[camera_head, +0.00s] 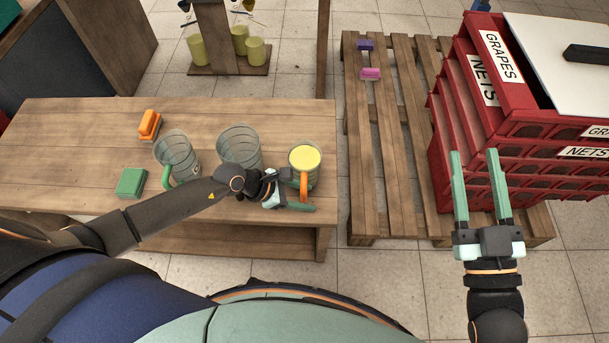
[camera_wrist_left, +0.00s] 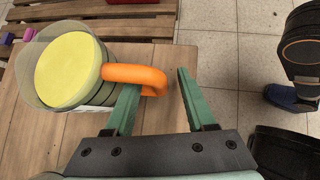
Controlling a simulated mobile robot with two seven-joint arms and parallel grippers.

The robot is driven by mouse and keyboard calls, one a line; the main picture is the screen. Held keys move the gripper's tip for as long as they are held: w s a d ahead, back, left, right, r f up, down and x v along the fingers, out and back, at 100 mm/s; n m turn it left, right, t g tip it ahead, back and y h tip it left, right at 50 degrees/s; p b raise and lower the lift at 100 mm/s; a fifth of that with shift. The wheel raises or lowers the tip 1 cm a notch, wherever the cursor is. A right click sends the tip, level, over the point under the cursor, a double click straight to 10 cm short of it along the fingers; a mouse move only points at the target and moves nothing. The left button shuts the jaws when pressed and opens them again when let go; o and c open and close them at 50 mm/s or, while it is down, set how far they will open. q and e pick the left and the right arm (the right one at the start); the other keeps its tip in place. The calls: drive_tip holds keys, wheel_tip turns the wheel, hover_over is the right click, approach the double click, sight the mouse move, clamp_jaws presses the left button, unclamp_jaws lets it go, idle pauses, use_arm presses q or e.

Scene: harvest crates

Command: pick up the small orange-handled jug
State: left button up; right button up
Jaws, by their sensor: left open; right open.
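The small orange-handled jug (camera_head: 314,179) is clear-walled, shows yellow on top, and stands upright near the right end of the wooden table. In the left wrist view the jug (camera_wrist_left: 68,66) is at upper left, its orange handle (camera_wrist_left: 140,74) pointing toward the fingers. My left gripper (camera_head: 300,190) is open at the handle; it also shows in the left wrist view (camera_wrist_left: 158,84). The handle's outer bend lies between the fingers, partly hiding one fingertip; I cannot tell whether they touch. My right gripper (camera_head: 474,155) is open and empty, in front of the red crates.
A large clear vessel (camera_head: 239,142) and a green-handled jug (camera_head: 176,150) stand left of the small jug. A green block (camera_head: 131,182) and an orange brush-like item (camera_head: 149,124) lie farther left. Stacked red crates (camera_head: 466,110) stand on a pallet (camera_head: 373,190) at right.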

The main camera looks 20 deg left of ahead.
use_arm(q)
clamp_jaws()
idle(0.3)
idle(0.4)
idle(0.6)
drive_tip(key=shift+w+r, duration=0.1)
